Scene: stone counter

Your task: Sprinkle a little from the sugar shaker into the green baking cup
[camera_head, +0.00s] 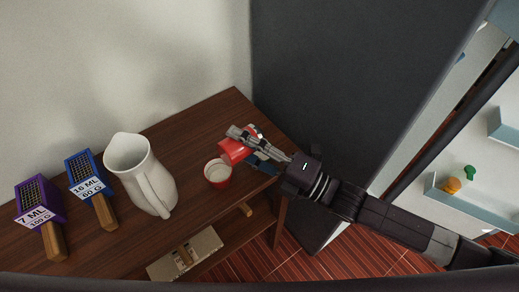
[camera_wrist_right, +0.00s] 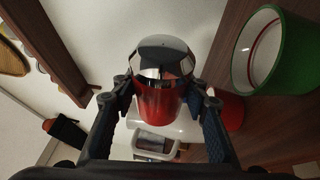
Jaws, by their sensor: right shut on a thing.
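The sugar shaker (camera_wrist_right: 160,100) has a red body and a shiny metal cap. My right gripper (camera_head: 250,143) is shut on it, over the far right end of the brown table; its fingers (camera_wrist_right: 160,108) show on both sides of the body in the wrist view. I cannot make out this cup in the head view. My left gripper is not in view.
A red cup (camera_head: 218,173) with a white inside stands close left of the gripper. A white pitcher (camera_head: 140,173) stands farther left, then a blue box-headed tool (camera_head: 88,172) and a purple one (camera_head: 38,205). A dark panel (camera_head: 335,90) rises behind the table (camera_head: 205,120).

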